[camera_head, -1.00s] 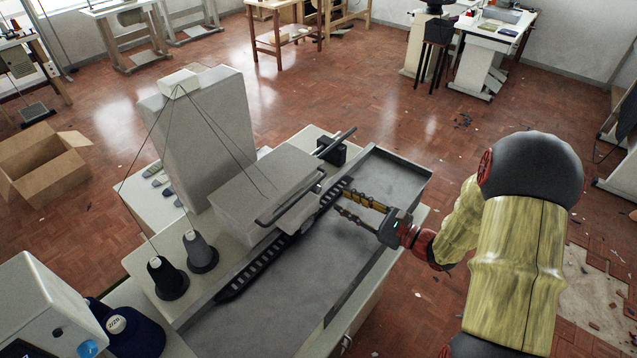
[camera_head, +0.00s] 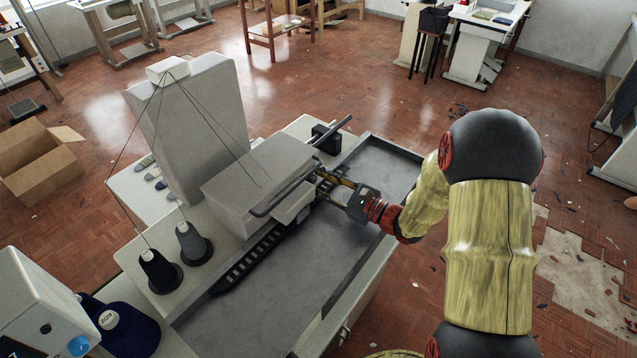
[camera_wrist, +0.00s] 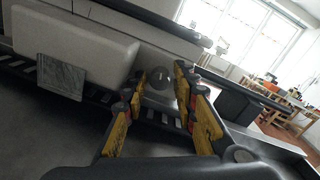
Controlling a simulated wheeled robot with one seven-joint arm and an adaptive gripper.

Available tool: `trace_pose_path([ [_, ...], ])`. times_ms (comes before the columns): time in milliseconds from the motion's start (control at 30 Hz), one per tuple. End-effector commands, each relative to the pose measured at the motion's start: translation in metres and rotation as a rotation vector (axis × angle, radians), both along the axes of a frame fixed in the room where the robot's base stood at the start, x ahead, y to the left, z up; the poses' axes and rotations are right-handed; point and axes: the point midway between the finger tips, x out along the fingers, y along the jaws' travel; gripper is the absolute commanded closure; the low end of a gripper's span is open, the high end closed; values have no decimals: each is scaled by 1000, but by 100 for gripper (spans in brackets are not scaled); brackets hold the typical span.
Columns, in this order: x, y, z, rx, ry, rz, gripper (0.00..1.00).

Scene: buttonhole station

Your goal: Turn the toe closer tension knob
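A small round grey knob (camera_wrist: 159,79) with a mark on its face shows in the wrist view on the side of the machine head, probably the toe closer tension knob. My gripper (camera_wrist: 158,88) is open, with one yellow finger on each side of the knob in the picture. I cannot tell whether either finger touches it. In the head view my gripper (camera_head: 325,181) reaches in from the right, its fingertips close against the grey machine head (camera_head: 258,180). The knob is not distinguishable in that view.
A grey bar (camera_head: 300,185) runs along the machine head near my fingers. A black slotted strip (camera_head: 250,262) lies below, beside the flat grey bed (camera_head: 300,275). A black box (camera_head: 326,139) stands behind. Thread cones (camera_head: 160,270) stand at left. The bed's right side is clear.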

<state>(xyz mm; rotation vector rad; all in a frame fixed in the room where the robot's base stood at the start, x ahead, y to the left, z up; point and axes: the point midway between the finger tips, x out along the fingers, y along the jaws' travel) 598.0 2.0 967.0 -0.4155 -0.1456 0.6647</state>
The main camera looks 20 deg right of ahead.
Motion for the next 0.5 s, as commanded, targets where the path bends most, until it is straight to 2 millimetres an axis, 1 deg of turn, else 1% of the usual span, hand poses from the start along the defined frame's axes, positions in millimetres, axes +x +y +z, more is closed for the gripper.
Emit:
trace_pose_path([
  [267, 1, 1, 0, 0, 0, -1, 73],
  [500, 1, 0, 0, 0, 0, -1, 86],
])
